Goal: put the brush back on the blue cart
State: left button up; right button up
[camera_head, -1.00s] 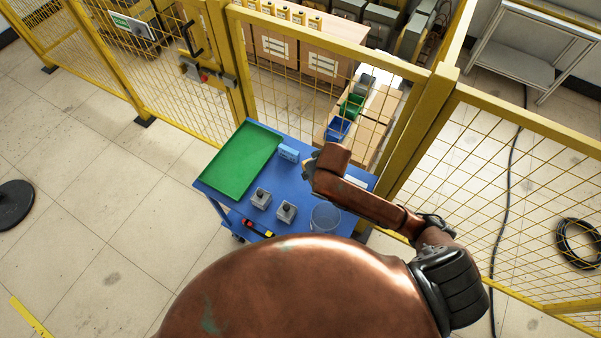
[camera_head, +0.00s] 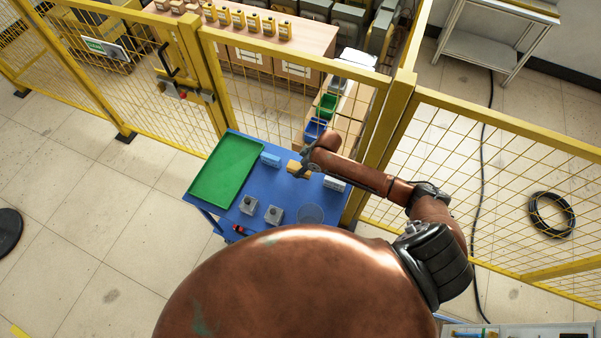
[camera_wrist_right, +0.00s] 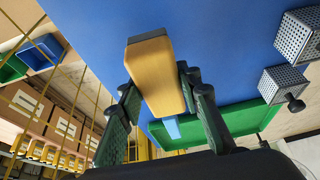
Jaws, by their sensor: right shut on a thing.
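The brush (camera_head: 296,168), a wooden yellow-brown block, is in my right gripper (camera_head: 304,169) over the back part of the blue cart (camera_head: 240,213). In the right wrist view the brush (camera_wrist_right: 158,80) sits between the two dark fingers of the right gripper (camera_wrist_right: 160,100), which are shut on its sides. The blue cart top (camera_wrist_right: 215,45) fills the view behind it. I cannot tell whether the brush touches the cart top. My left gripper is not in view.
The cart holds a green tray (camera_head: 222,178), a blue box (camera_head: 270,159), two grey blocks (camera_head: 273,214) with dark knobs, a clear round container (camera_head: 310,214) and a whitish box (camera_head: 334,183). A yellow mesh fence (camera_head: 480,190) stands close behind and right.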

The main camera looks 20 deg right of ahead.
jog(key=shift+f, duration=1.75)
jog(key=o, duration=1)
jog(key=shift+f, duration=0.1)
jog(key=v, duration=1.2)
